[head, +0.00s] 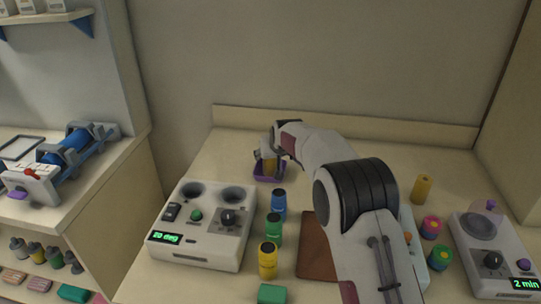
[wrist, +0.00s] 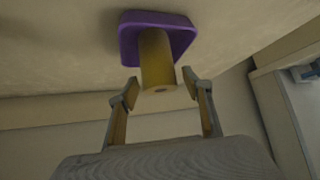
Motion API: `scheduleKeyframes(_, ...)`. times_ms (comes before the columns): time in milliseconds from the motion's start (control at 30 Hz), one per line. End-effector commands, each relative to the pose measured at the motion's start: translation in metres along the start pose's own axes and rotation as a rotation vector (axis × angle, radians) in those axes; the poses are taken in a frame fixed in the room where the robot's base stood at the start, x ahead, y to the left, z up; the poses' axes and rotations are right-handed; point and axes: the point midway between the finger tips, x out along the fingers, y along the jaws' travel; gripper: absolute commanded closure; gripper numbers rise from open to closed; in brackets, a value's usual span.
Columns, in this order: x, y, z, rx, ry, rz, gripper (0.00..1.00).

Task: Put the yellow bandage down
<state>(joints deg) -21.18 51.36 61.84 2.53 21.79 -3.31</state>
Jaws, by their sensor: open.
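The yellow bandage (wrist: 156,52) is a plain roll standing on a purple tray (wrist: 128,42) in the wrist view. In the head view the bandage (head: 269,165) shows partly at the back of the counter, in the purple tray (head: 266,178). My gripper (wrist: 160,84) is open, with one finger on each side of the bandage's near end and visible gaps between. In the head view my gripper (head: 268,156) is over the tray and hides part of the bandage.
Another yellow roll (head: 422,189) stands at the right, near pink-and-green rolls (head: 433,227). A white device (head: 203,225) reading "20 deg" is left of blue, green and yellow bottles (head: 268,261). A "2 min" device (head: 490,262) stands far right. A back ledge (head: 350,125) runs behind.

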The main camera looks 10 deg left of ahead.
Motion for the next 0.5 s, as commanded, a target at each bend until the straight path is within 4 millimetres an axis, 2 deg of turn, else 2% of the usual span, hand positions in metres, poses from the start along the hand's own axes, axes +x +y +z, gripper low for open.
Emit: scheduleKeyframes(500, -0.042, 0.000, 0.000, 0.000, 0.000, 0.000, 0.50)
